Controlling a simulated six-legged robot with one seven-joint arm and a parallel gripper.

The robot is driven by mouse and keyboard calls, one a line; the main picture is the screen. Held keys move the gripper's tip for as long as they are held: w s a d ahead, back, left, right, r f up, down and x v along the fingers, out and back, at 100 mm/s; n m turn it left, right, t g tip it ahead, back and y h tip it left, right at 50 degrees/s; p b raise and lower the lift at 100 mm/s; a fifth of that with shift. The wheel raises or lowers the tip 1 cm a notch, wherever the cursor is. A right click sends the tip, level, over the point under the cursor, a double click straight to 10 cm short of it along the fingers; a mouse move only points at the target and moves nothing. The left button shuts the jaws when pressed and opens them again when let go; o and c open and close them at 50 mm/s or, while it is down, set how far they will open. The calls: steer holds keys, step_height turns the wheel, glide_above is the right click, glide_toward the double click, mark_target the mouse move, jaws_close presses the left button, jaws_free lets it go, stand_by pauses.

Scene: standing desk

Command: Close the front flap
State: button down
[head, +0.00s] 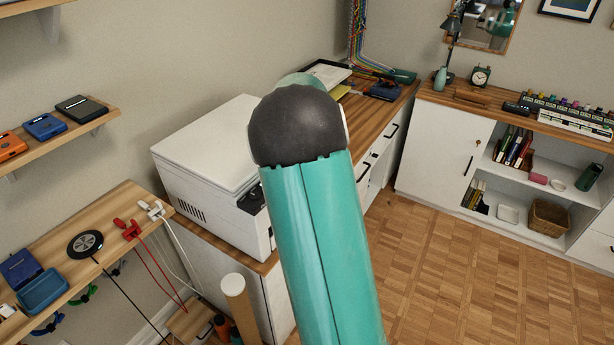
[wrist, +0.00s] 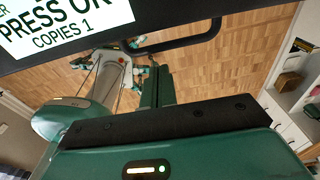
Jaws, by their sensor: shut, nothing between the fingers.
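A white printer (head: 207,150) stands on the wooden counter in the head view. My teal arm hides part of its right side, and I cannot make out its front flap there. In the wrist view, a dark printer panel (wrist: 165,14) with a lit display (wrist: 65,25) reading "PRESS OK COPIES 1" fills the top. A black loop-shaped part (wrist: 180,42) sits below it; I cannot tell if it belongs to the flap. My gripper (wrist: 156,70) is shut and empty, its fingers just below the loop. I cannot tell whether they touch it. The head view hides my gripper behind the arm.
A left-hand bench (head: 110,215) carries cables and small devices. A cardboard-coloured tube (head: 238,300) stands below the printer. White shelves (head: 535,180) hold books and a basket at the right. The parquet floor (head: 460,280) is clear in between.

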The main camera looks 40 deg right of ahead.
step_height(320, 180, up, 10)
steer(key=w, duration=0.1)
steer(key=shift+w+a, duration=0.25)
steer(key=shift+w, duration=0.1)
steer(key=shift+f, duration=0.1)
steer(key=s+a+r+n+t, duration=0.2)
steer(key=s+a+r+n, duration=0.25)
steer(key=a+n, duration=0.4)
steer(key=s+a+r+n+t, duration=0.25)
steer(key=s+a+n, duration=0.25)
steer(key=a+n, duration=0.3)
steer(key=s+a+f+n+t, duration=0.2)
steer(key=s+a+n, duration=1)
steer(key=n, duration=0.3)
steer(key=shift+s+a+f, duration=0.15)
steer(key=shift+a, duration=0.45)
steer(key=shift+d+n, duration=0.1)
steer(key=shift+n, duration=0.15)
